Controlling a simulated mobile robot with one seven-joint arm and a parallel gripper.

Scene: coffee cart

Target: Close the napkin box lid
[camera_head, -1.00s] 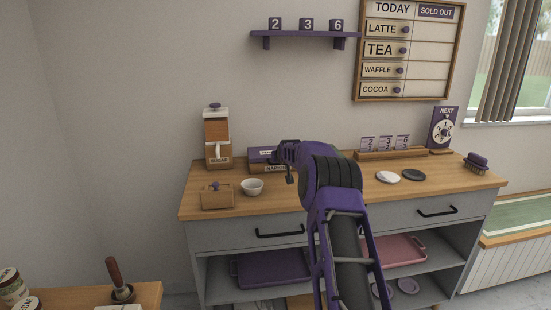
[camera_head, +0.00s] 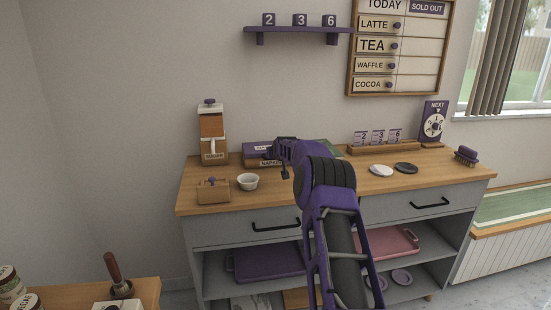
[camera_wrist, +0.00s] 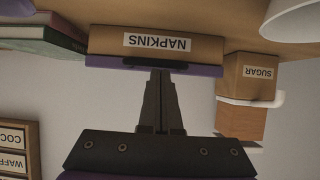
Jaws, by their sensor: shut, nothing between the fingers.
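The napkin box (camera_head: 268,163) stands at the back of the wooden counter, partly behind my arm. Its purple lid (camera_head: 255,150) shows on top. In the wrist view, which is upside down, the box front reads NAPKINS (camera_wrist: 157,43), and the lid (camera_wrist: 105,63) shows as a thin purple strip along its top edge. My gripper (camera_wrist: 160,76) is shut and empty, its fingertips at the middle of that edge by a dark bar. I cannot tell whether they touch. My gripper (camera_head: 280,160) also shows in the head view, beside the box. How far the lid is open is unclear.
The sugar dispenser (camera_head: 212,135) stands left of the box. A small wooden box (camera_head: 213,191) and a white bowl (camera_head: 247,182) are in front. A number rack (camera_head: 380,148) and two discs (camera_head: 381,170) lie to the right.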

